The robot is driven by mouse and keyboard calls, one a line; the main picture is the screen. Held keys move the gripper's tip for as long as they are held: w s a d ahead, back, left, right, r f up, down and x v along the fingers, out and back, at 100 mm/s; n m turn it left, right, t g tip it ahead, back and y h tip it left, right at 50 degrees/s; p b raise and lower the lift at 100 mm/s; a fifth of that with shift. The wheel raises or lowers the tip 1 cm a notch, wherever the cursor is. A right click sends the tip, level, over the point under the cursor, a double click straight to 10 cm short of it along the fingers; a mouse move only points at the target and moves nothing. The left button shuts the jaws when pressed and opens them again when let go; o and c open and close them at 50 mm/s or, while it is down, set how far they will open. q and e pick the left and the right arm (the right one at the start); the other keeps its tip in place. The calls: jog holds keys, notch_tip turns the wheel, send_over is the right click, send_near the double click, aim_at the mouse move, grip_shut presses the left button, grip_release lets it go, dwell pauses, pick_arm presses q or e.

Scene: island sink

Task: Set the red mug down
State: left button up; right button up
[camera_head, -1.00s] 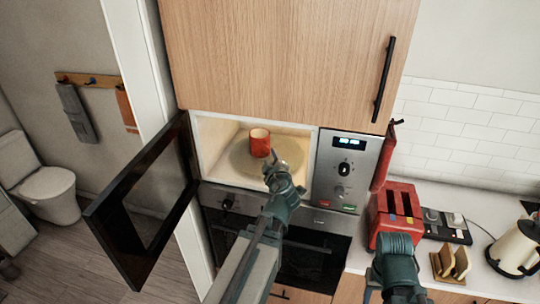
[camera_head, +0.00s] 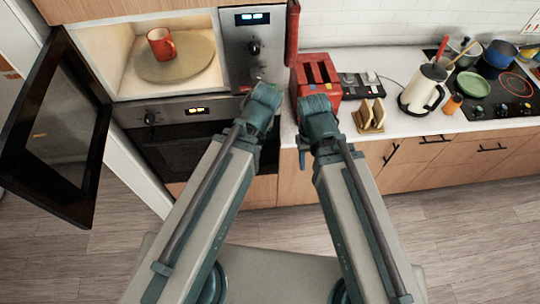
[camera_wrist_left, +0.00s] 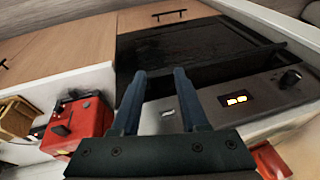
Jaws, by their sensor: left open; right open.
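The red mug (camera_head: 161,44) stands upright on the round turntable (camera_head: 150,73) inside the open microwave, at upper left in the head view. Nothing touches it. My left gripper is outside the microwave, to the right of and below the mug; its fingers are hidden behind its wrist in the head view. The left wrist view shows its two fingers (camera_wrist_left: 158,75) apart with nothing between them. My right gripper (camera_head: 317,103) is by the red toaster, far from the mug; its fingers are mostly hidden by its own wrist, and no held object shows.
The dark microwave door (camera_head: 55,130) hangs open at left. The red toaster (camera_head: 311,72), a toast rack (camera_head: 370,115) and a cream kettle (camera_head: 421,92) stand on the counter. A hob (camera_head: 500,95) with pots is at far right. The floor at lower right is clear.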

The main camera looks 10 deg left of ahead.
pick_arm(q)
jog(key=s+d+f+m+g+h, duration=0.1)
jog(key=s+d+m+g, duration=0.1)
jog(key=s+d+m, duration=0.4)
jog(key=shift+s+d+g+h, duration=0.3)
jog(key=shift+s+g, duration=0.05)
jog(key=shift+g, duration=0.05)
notch_tip(320, 180, down, 16)
jog(key=b, duration=1.6)
jog(key=shift+a, duration=0.15)
